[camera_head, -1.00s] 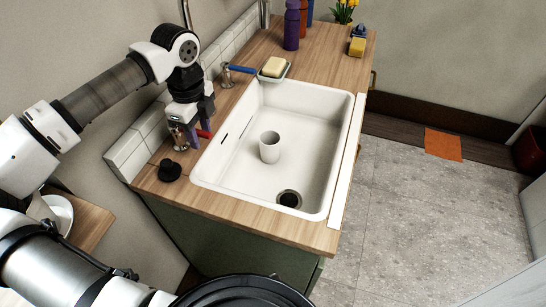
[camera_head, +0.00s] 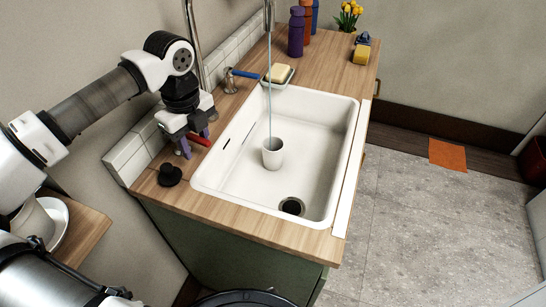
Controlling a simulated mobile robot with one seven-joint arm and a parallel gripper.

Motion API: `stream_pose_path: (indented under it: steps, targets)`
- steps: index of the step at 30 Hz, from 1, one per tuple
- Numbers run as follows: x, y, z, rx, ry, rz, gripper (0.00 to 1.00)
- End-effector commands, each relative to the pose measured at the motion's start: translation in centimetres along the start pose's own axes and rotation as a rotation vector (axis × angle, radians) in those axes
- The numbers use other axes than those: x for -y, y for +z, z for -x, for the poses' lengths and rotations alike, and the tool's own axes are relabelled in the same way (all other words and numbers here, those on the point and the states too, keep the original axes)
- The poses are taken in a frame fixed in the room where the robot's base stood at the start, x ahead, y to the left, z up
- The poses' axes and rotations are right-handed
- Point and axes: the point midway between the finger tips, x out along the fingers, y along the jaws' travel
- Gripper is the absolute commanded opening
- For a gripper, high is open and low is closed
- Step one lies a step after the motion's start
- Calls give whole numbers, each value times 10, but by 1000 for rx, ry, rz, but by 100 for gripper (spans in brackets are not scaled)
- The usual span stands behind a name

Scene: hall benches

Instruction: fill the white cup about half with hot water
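A thin blue stream of water (camera_head: 269,95) falls from the spout (camera_head: 268,14) at the top edge into the cup. The water level inside cannot be made out. The red tap handle (camera_head: 198,138) is at the sink's left side. My gripper (camera_head: 195,141) is at this handle, its purple-tipped fingers apart with nothing seen held between them. Whether a finger touches the handle cannot be told. The blue tap handle (camera_head: 244,73) is farther back.
A black knob (camera_head: 169,173) sits on the wooden counter near my gripper. Soap in a dish (camera_head: 277,74) is at the sink's back corner. Bottles (camera_head: 296,32), a yellow sponge (camera_head: 361,54) and yellow flowers (camera_head: 347,15) stand at the back. The drain (camera_head: 292,206) is uncovered.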

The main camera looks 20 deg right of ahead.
Motion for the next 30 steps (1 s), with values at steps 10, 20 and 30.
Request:
stream_pose_path:
  steps: [10,20,30]
  targets:
    - [-3,1,-1,1,0,-33,38]
    - [-2,1,-2,2,1,-40,38]
    - [10,2,-1,1,-1,149,38]
